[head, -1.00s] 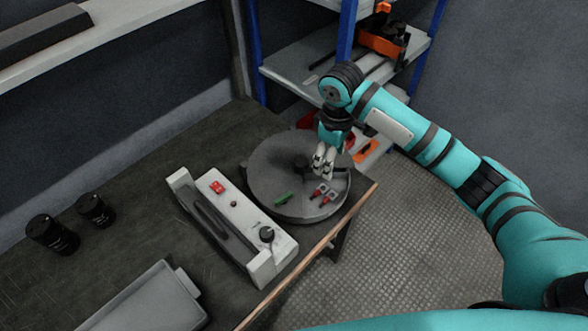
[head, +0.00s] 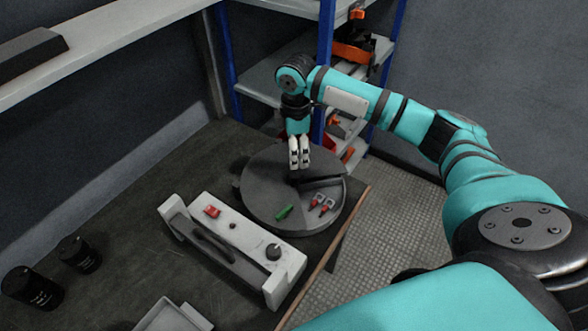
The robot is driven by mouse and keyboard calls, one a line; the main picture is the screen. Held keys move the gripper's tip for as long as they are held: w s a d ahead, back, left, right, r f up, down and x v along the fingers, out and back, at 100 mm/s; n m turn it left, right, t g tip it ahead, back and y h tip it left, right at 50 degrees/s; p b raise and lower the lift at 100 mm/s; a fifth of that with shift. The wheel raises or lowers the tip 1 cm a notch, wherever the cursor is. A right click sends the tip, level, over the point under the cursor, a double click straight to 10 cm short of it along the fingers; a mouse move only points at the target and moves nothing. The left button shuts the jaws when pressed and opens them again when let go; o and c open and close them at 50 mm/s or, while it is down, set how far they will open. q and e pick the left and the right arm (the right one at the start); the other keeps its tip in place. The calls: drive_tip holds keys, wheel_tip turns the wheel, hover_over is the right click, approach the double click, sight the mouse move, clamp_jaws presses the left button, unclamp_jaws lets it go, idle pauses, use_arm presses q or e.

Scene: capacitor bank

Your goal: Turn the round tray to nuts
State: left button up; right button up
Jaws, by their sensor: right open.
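The round tray (head: 262,209) is a grey disc on the dark bench near its right corner. A dark raised divider and hub show at its middle. A green piece (head: 284,212) and red pieces with light metal loops (head: 321,204) lie in its near part. My right gripper (head: 299,166) points down over the tray near the hub, open, with its fingers close together. I cannot tell whether the fingertips touch the tray. No nuts can be made out. My left gripper is not in view.
A white device (head: 240,238) with a handle, a red switch and a black knob stands left of the tray. Two black cylinders (head: 80,254) and a grey bin (head: 172,316) are further left. A blue-post shelf (head: 324,60) stands behind.

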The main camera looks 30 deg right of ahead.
sight(296, 172)
wheel_tip(296, 172, down, 8)
drive_tip(key=shift+f, duration=0.25)
clamp_jaws()
idle(0.5)
